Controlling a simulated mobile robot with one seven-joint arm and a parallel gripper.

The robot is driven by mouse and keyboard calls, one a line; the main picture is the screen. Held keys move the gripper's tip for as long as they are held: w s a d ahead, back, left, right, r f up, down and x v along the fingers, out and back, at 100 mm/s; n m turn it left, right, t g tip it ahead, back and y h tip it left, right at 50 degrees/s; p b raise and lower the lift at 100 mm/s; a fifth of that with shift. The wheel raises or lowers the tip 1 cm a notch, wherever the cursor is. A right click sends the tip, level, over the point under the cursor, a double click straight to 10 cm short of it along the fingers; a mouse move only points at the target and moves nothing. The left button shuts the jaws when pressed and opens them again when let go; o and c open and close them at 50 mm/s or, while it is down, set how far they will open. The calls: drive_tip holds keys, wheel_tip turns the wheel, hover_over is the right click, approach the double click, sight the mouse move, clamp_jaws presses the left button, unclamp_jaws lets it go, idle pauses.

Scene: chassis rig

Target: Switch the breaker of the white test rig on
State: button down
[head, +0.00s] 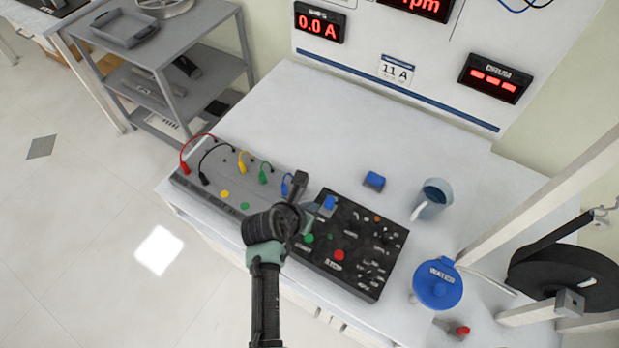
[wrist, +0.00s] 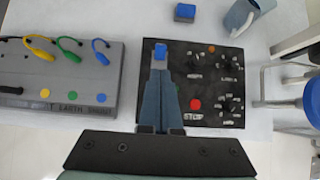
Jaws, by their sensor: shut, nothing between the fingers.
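The white test rig (head: 290,105) is a white bench with a display panel behind it. A black control panel (head: 345,265) lies on it, with knobs, a green button (head: 309,238) and a red button (head: 339,255) marked STOP. A small blue lever (head: 330,202), apparently the breaker, sits at the panel's upper left corner; it also shows in the wrist view (wrist: 160,51). My gripper (head: 322,211) is shut and empty over that corner, its tips close to the blue lever in the wrist view (wrist: 160,72). I cannot tell whether they touch, or which way the lever is set.
A grey socket panel (head: 225,190) with coloured leads lies left of the black panel. A blue block (head: 374,181), a grey-blue mug (head: 432,200) and a blue-lidded container (head: 437,285) stand to the right. The back of the bench is clear. Displays read 0.0 A and dashes.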

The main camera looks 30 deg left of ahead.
drive_tip(key=shift+s+r, duration=0.2)
drive_tip(key=shift+r, duration=0.3)
drive_tip(key=shift+s+r, duration=0.2)
drive_tip(key=shift+r, duration=0.25)
drive_tip(key=w+d+r+m+t+y+b, duration=0.1)
drive_tip(key=w+r+m+t, duration=0.1)
drive_tip(key=w+r+m, duration=0.45)
drive_tip(key=w+d+r+m+t+y+b, duration=0.1)
drive_tip(key=w+r+m+t, duration=0.2)
drive_tip(key=r, duration=0.7)
drive_tip(key=w+d+r+m+t+b, duration=0.1)
drive_tip(key=d+r+m+t, duration=0.1)
drive_tip(key=r+m, duration=0.5)
drive_tip(key=w+d+r+m+t+b, duration=0.1)
drive_tip(key=d+r+m+t, duration=0.15)
drive_tip(key=r, duration=0.95)
drive_tip(key=s+d+r+m+t, duration=0.3)
drive_tip(key=s+r+m, duration=0.2)
drive_tip(key=r, duration=0.4)
drive_tip(key=s+d+r+m+t+h+b, duration=0.1)
drive_tip(key=s+d+r+m+t, duration=0.2)
drive_tip(key=s+r+m, duration=0.3)
drive_tip(key=s+d+r+m+t+b, duration=0.1)
drive_tip(key=s+d+r+m+t, duration=0.3)
drive_tip(key=r, duration=0.8)
drive_tip(key=shift+s+d+r+m+h, duration=0.4)
drive_tip(key=shift+s+d+m, duration=0.4)
drive_tip(key=shift+s, duration=0.25)
